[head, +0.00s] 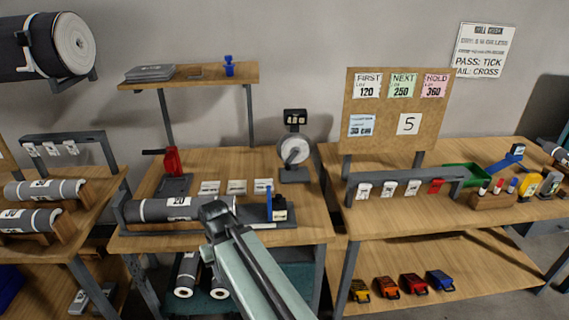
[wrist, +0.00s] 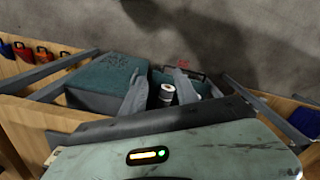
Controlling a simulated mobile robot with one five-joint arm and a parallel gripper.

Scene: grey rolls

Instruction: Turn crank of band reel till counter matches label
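A reel with a pale round disc (head: 295,149) stands upright on a dark base at the back right of the middle bench. A small dark box with light windows (head: 295,116), perhaps the counter, is above it; its figures are too small to read. No crank handle can be made out clearly. A grey roll with a white label (head: 179,207), seemingly reading 20, lies at the bench front. My gripper (head: 214,210) is in front of this roll, away from the reel. In the wrist view my gripper (wrist: 160,88) has its fingers apart with nothing visibly held.
A red tool (head: 172,161) and several white tags (head: 237,187) are on the middle bench. A notice board (head: 402,108) rises at right.

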